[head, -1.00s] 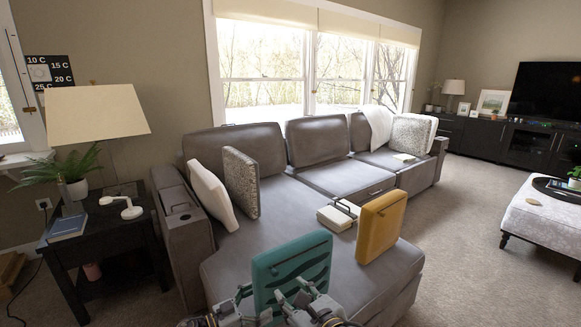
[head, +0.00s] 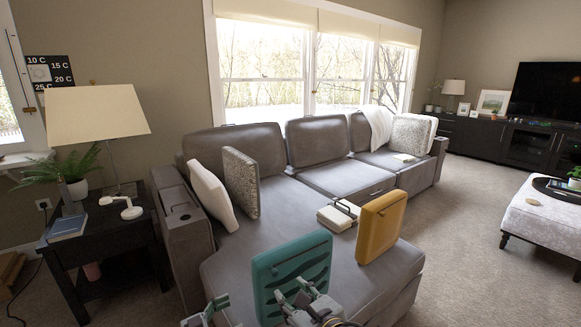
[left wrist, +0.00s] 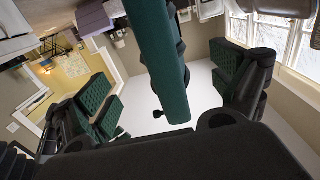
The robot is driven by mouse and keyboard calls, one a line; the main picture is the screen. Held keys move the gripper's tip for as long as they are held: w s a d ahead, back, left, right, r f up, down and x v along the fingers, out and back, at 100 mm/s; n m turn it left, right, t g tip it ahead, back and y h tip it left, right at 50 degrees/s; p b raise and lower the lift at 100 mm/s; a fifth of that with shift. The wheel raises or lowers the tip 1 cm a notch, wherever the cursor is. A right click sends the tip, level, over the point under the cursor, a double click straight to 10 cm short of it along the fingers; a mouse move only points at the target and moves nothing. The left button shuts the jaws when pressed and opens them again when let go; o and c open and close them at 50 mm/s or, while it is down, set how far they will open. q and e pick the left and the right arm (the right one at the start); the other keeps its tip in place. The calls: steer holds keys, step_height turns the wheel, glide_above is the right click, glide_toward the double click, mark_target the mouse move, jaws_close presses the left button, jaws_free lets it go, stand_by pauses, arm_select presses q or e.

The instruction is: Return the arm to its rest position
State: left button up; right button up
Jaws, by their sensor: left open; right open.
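My left gripper (head: 205,311) shows at the bottom edge of the head view, left of the teal case and apart from it. In the left wrist view its green-padded fingers (left wrist: 165,88) are spread open. A dark green and teal object (left wrist: 172,85) runs down between them in that view; I cannot tell whether it is the teal case. My right gripper (head: 292,292) is open in front of the teal case (head: 291,275), overlapping its lower part in the picture. The case stands upright on the sofa's near end. Contact with the right fingers cannot be told.
The grey sofa (head: 265,230) fills the middle. A yellow case (head: 381,228) stands on it, with a cream item with a dark handle (head: 338,214) beside it. A side table (head: 105,235) with a lamp (head: 98,115) is at left. Open carpet (head: 465,220) lies at right.

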steer(key=shift+m, duration=0.3)
